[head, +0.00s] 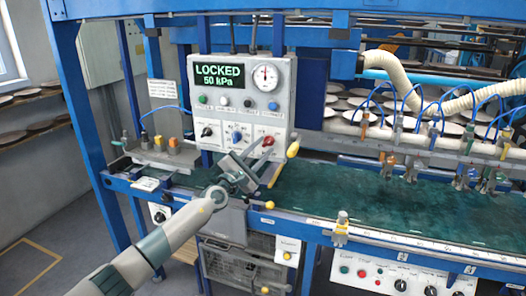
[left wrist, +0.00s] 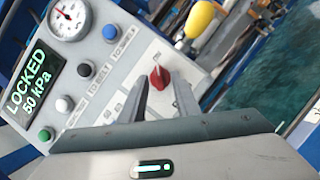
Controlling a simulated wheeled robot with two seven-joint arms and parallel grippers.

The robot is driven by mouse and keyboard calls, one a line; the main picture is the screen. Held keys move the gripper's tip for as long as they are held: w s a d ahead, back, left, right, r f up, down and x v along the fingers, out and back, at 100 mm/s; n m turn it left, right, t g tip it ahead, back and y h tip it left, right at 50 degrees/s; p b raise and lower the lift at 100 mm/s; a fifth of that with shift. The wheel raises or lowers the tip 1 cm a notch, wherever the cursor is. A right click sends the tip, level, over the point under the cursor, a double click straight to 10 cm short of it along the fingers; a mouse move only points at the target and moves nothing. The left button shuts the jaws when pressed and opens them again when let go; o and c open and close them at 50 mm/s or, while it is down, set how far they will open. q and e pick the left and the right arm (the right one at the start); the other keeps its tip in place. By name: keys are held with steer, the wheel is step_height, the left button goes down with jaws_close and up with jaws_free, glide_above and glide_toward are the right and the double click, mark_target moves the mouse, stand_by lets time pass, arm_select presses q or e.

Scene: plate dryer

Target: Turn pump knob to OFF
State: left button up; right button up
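A grey control panel (head: 234,100) stands at the left end of the bench. Its green display (head: 218,76) reads LOCKED, 50 kPa. Along its lower part are a black knob (head: 206,131), a blue knob (head: 237,137) and a red knob (head: 268,141); their labels are too small to read, so I cannot tell which is the pump knob. My left gripper (head: 255,160) is in front of the panel near the red knob. In the left wrist view the red knob (left wrist: 159,77) shows between and beyond the open fingertips; contact cannot be told. My right gripper is not in view.
A yellow-handled lever (head: 293,149) stands close to the right of the red knob. A round gauge (head: 265,77) and small buttons are above the knobs. A green bench surface (head: 330,205) extends right, with hoses and fittings behind it.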

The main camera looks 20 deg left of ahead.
arm_select(q)
steer(key=shift+w+d+r, duration=0.1)
steer(key=shift+w, duration=0.2)
jaws_close()
